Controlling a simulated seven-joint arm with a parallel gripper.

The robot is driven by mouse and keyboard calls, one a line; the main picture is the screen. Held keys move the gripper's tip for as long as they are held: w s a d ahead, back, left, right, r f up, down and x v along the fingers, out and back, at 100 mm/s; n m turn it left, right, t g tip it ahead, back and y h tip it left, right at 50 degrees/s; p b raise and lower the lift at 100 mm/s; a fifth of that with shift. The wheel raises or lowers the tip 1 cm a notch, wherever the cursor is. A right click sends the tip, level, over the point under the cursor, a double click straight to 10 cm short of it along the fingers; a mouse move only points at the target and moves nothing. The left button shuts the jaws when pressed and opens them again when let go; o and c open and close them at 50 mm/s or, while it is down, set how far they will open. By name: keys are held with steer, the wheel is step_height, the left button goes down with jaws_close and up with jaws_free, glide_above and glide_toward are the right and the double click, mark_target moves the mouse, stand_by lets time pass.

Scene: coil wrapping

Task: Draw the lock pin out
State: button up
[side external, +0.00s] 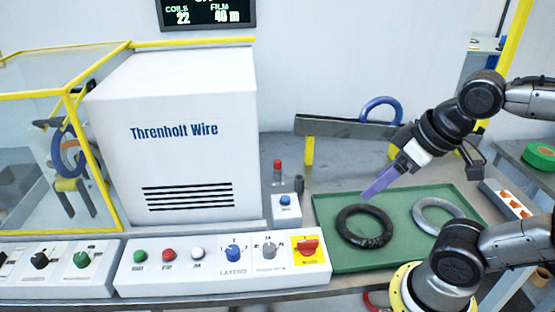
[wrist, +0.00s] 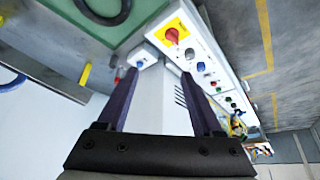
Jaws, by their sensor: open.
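My gripper (side external: 367,195) has long purple fingers, tilted down to the left above the green tray. In the wrist view its fingers (wrist: 159,74) are spread apart with nothing between them. A small red-topped post (side external: 277,168) stands upright on the bench beside the white machine, left of my gripper and apart from it. It may be the lock pin, but I cannot tell for sure. A short dark post (side external: 299,184) stands just right of it.
The green tray (side external: 334,258) holds a black coil (side external: 352,236) and a grey coil (side external: 430,204). A small box with a blue button (side external: 286,209) and a control panel (side external: 190,277) with a red rotary switch (side external: 308,247) are nearby. A blue coil (side external: 368,107) rests at the ramp (side external: 335,127).

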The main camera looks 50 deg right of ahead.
steer(key=w+d+r+m+g, duration=0.1)
steer(key=w+d+r+m, duration=0.2)
steer(key=w, duration=0.7)
steer(key=m+g, duration=0.5)
steer(key=m, duration=0.6)
glide_above(278, 170)
step_height(278, 170, down, 16)
steer(key=f, duration=0.9)
steer(key=w+d+f, duration=0.1)
steer(key=f, duration=0.4)
steer(key=shift+f, duration=0.15)
steer(key=shift+c, duration=0.2)
jaws_close()
